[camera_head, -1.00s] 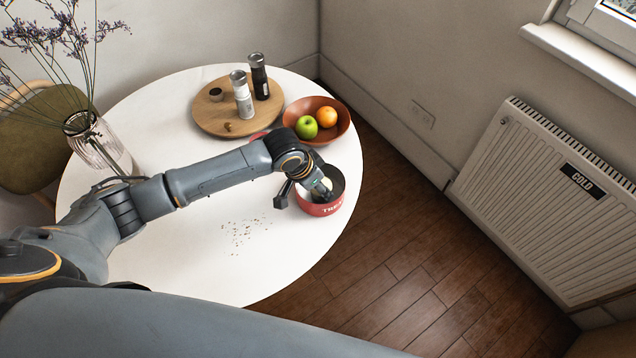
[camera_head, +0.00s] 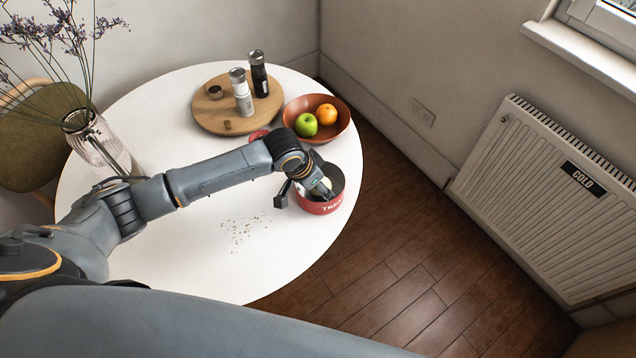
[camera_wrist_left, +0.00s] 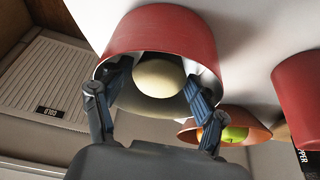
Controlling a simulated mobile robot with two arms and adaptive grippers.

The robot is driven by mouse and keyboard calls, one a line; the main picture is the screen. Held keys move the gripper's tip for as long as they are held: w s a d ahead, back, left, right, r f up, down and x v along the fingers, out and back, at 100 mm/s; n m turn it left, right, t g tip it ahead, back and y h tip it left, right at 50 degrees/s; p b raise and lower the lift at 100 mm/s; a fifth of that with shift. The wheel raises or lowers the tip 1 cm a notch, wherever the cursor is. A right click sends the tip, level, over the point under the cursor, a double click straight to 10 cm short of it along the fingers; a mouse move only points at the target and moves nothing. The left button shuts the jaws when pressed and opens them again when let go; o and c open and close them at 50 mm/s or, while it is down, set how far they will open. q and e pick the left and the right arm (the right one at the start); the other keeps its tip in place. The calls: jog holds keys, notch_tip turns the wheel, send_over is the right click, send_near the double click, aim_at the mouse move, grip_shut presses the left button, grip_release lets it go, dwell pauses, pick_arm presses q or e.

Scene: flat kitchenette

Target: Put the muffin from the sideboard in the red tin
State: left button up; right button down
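The red tin (camera_head: 322,206) stands open near the right edge of the round white table. It also shows in the left wrist view (camera_wrist_left: 165,32), with its mouth facing the camera. The muffin (camera_wrist_left: 158,76) is a pale round shape inside the tin's mouth. My left gripper (camera_head: 324,190) reaches down into the tin. In the left wrist view its two fingers (camera_wrist_left: 158,88) stand apart on either side of the muffin, with narrow gaps to it. The gripper largely hides the muffin in the head view. My right gripper is not in view.
A second red container (camera_head: 258,135) is partly behind my arm. A bowl (camera_head: 340,119) holds a green apple (camera_head: 306,125) and an orange (camera_head: 326,114). A round board (camera_head: 212,118) carries two shakers. A flower vase (camera_head: 100,145) stands left. Crumbs lie on the front tabletop (camera_head: 220,270).

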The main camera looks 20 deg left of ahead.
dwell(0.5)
pick_arm(q)
jog(key=v, duration=1.2)
jog(key=shift+d, duration=0.15)
